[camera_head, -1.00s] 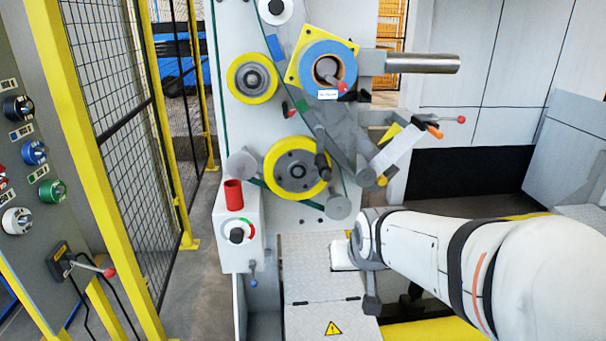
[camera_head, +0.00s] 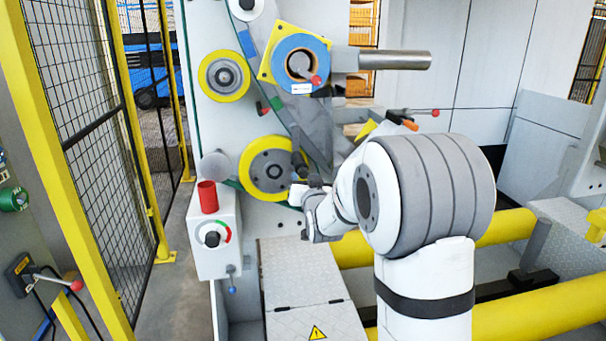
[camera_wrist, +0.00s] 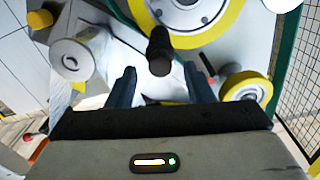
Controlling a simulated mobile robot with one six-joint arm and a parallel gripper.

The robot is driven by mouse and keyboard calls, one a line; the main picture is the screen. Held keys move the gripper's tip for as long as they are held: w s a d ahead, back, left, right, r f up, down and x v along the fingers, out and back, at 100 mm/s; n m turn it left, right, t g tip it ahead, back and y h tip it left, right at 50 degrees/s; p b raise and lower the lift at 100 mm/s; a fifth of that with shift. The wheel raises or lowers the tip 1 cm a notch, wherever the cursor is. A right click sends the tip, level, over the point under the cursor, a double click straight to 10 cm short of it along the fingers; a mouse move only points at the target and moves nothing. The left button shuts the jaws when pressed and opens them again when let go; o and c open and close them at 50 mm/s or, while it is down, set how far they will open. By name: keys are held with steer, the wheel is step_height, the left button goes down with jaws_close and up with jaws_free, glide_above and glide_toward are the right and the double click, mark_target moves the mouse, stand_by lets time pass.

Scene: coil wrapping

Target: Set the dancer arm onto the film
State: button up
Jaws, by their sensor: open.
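The dancer arm's black handle (camera_head: 299,162) stands out from the machine's front, at the right edge of a large yellow-rimmed wheel (camera_head: 266,170). In the wrist view the handle (camera_wrist: 159,50) is a dark upright knob just beyond and between my fingertips. The grey translucent film (camera_head: 312,115) runs down from the blue-cored roll (camera_head: 292,52) past the wheels. My gripper (camera_wrist: 160,85) is open with nothing between its fingers, just below the handle. In the head view my wrist hides the lower rollers, so I cannot tell whether the dancer arm touches the film.
A control box with a dial (camera_head: 212,236) and a red cup (camera_head: 207,196) is left of my gripper. A grey bar (camera_head: 395,60) sticks out right of the roll. A mesh fence (camera_head: 85,130) stands at the left. Yellow tubes (camera_head: 480,230) lie low at the right.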

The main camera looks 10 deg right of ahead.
mark_target(304, 175)
steer(key=shift+w, duration=1.9)
jaws_close()
